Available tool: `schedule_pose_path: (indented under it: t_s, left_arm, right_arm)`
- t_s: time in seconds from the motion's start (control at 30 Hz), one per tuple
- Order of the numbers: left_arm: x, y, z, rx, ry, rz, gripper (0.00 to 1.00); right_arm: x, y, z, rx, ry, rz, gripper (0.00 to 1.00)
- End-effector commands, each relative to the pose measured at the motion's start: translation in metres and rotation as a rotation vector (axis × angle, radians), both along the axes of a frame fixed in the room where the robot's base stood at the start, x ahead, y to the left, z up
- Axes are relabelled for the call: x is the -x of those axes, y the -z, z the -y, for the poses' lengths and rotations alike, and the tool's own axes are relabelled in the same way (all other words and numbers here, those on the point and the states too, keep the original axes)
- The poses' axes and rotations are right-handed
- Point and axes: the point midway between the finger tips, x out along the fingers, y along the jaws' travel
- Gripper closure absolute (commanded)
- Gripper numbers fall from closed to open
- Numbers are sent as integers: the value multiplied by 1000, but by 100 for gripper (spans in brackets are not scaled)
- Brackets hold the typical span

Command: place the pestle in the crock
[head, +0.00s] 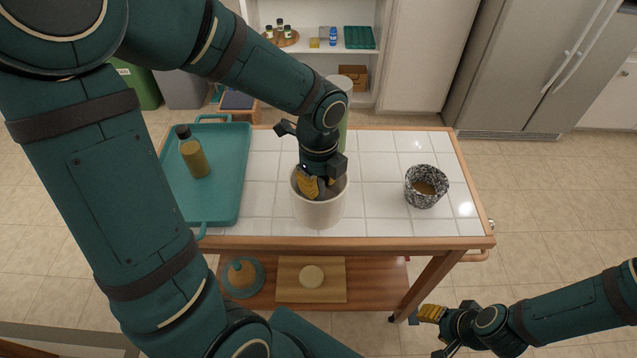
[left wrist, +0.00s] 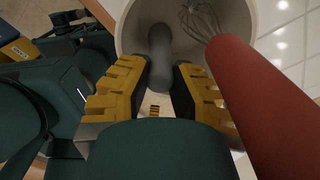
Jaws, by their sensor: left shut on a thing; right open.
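The white crock (head: 320,213) stands upright near the front middle of the tiled cart top. My left gripper (head: 319,187) points down at its mouth, with the fingertips at or inside the rim. In the left wrist view the fingers are closed on the grey pestle (left wrist: 160,58), whose far end reaches into the crock (left wrist: 135,30). I cannot tell whether the pestle touches the crock's bottom. A wire whisk (left wrist: 203,20) is in the crock, and a thick red handle-like thing (left wrist: 262,105) passes close by the right finger. My right gripper (head: 428,325) is open and empty, low at the right.
A teal tray (head: 232,190) with a bottle (head: 194,155) lies left of the crock. A speckled bowl (head: 425,187) with brown contents stands to the right. A tall cylinder (head: 341,85) stands behind my left gripper. Bare tiles lie between crock and bowl.

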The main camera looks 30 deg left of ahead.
Motion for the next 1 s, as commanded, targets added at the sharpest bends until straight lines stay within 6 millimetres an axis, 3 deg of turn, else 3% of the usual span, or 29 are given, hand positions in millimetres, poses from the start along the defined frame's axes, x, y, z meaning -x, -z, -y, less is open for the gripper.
schedule_pose_path:
  t_s: [0.37, 0.4, 0.43, 0.77, 1.0]
  left_arm:
    - [0, 4, 0, -1, -1, 1, 100]
    - [0, 4, 0, -1, -1, 1, 67]
    - [0, 3, 0, -1, -1, 1, 56]
    - [0, 2, 0, -1, -1, 1, 55]
    - [-1, -27, -1, -1, -2, 6, 55]
  right_arm:
    - [1, 2, 0, 0, -2, -2, 53]
    - [1, 2, 0, 0, -2, -2, 53]
    - [1, 2, 0, 0, -2, -2, 53]
    - [1, 1, 0, 0, 0, -1, 53]
    - [-2, -9, 0, 1, 4, 4, 53]
